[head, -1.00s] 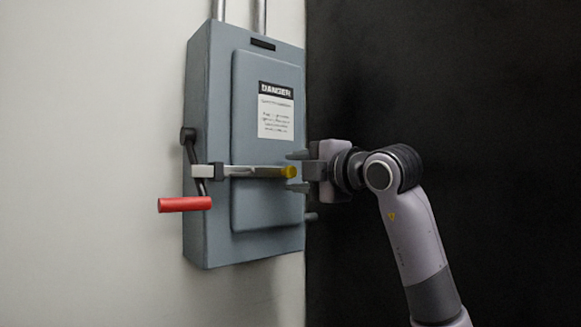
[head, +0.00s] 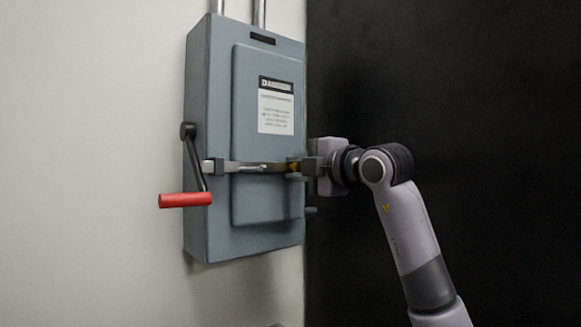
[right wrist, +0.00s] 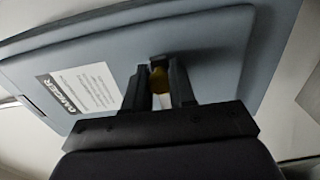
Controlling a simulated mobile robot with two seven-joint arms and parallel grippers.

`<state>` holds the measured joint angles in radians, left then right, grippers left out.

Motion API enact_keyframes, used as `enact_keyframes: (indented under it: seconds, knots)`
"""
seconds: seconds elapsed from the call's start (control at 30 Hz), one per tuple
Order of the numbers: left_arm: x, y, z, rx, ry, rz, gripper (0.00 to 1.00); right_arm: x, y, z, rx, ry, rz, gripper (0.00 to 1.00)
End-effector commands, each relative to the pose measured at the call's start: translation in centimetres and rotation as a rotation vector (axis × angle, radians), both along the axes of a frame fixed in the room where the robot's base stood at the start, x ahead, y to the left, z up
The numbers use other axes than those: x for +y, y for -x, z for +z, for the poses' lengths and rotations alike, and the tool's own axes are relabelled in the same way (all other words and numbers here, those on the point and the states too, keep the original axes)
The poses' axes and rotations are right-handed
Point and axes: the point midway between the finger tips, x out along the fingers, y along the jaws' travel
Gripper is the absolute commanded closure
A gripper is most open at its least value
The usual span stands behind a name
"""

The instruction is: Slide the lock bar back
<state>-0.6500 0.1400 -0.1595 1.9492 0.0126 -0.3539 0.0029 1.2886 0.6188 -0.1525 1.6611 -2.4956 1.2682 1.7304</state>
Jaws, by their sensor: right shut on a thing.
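The lock bar (head: 252,167) lies level across the front of a grey electrical box (head: 265,209). Its left end sits at a bracket by the lever arm. Its yellow knob (head: 292,164) is at the right end. My right gripper (head: 294,168) is shut on that knob, one finger above and one below. My left gripper is in neither view.
A lever with a red handle (head: 185,200) hangs at the box's left side. A danger label (head: 276,106) is on the door. Two pipes (head: 259,12) rise from the top. A dark wall (head: 470,110) fills the right, with free room in front.

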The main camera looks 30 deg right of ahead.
Motion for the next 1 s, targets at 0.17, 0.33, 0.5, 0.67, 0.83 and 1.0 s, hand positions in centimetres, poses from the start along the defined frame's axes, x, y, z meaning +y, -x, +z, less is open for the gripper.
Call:
enact_keyframes:
  seconds: [0.17,0.33,0.5,0.67,0.83,1.0]
  knots:
    - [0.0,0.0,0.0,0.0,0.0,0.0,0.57,-1.6,0.0,0.1,-0.005,-0.001,-0.009,1.0]
    - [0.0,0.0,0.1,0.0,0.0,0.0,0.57,-1.6,0.0,0.2,-0.006,0.0,-0.012,1.0]
    - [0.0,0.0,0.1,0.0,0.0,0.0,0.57,-1.5,0.0,0.2,-0.005,0.0,-0.01,0.53]
    - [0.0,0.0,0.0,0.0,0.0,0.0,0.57,-1.4,0.0,0.1,-0.005,0.001,-0.007,0.53]
    - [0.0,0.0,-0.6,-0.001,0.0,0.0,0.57,-1.5,1.2,0.0,-0.007,0.001,-0.007,0.53]
    - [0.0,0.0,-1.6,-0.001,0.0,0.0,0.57,-1.9,4.0,0.0,-0.009,0.001,-0.009,0.53]
